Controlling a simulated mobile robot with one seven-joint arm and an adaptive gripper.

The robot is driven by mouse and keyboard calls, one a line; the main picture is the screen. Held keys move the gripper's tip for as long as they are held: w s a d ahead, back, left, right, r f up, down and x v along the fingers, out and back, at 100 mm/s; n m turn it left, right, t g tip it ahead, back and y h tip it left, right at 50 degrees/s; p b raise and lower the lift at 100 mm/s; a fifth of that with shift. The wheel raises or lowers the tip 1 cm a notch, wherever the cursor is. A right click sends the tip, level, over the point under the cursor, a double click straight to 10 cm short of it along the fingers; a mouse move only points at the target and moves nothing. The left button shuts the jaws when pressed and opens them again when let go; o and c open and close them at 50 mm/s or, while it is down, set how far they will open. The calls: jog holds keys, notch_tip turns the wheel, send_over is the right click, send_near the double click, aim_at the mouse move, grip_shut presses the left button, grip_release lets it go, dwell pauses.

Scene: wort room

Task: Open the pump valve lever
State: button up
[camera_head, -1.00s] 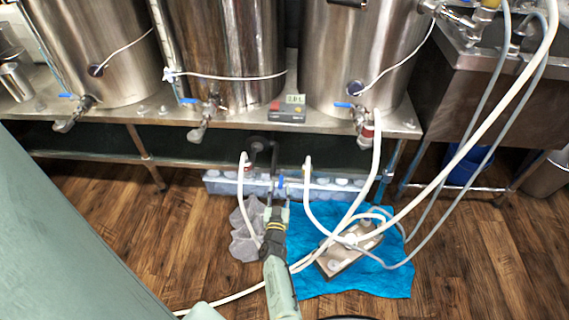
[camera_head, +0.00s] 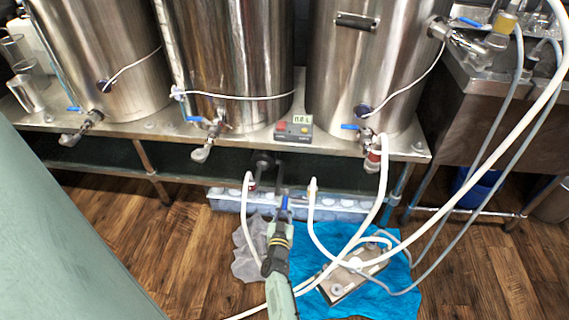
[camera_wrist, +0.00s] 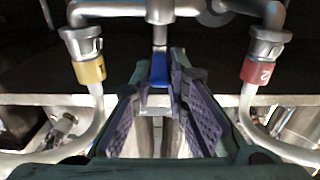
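The pump valve lever is a blue handle (camera_head: 284,203) below the front edge of the steel bench, between two white hoses. In the wrist view, the blue lever (camera_wrist: 159,70) hangs from a steel pipe fitting (camera_wrist: 160,14) and points towards me. My gripper (camera_wrist: 160,88) is open, with one finger on each side of the lever's near end. Contact with the lever cannot be made out. In the head view my gripper (camera_head: 281,224) reaches up to the lever from below and partly hides it.
A hose coupling with a yellow band marked 1 (camera_wrist: 90,70) is left of the fingers. One with a red band marked 2 (camera_wrist: 257,70) is to the right. White hoses (camera_head: 320,228) run close to my arm. A blue cloth (camera_head: 390,299) and grey cloth (camera_head: 247,262) lie on the floor.

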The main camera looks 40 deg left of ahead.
grip_shut()
jog(key=shift+a, duration=0.1)
dwell(0.4)
jog(key=a+m+h+b, duration=0.7)
jog(key=m+h+b, duration=0.5)
jog(key=h+b, duration=0.6)
jog(key=b, duration=0.2)
jog(key=shift+f+t+b, duration=0.15)
jog(key=shift+t+b, duration=0.15)
jog(key=shift+b, duration=0.1)
jog(key=shift+a+r+b, duration=0.1)
jog(key=shift+r+b, duration=0.1)
jog(key=shift+b, duration=0.1)
jog(key=o, duration=0.6)
grip_release()
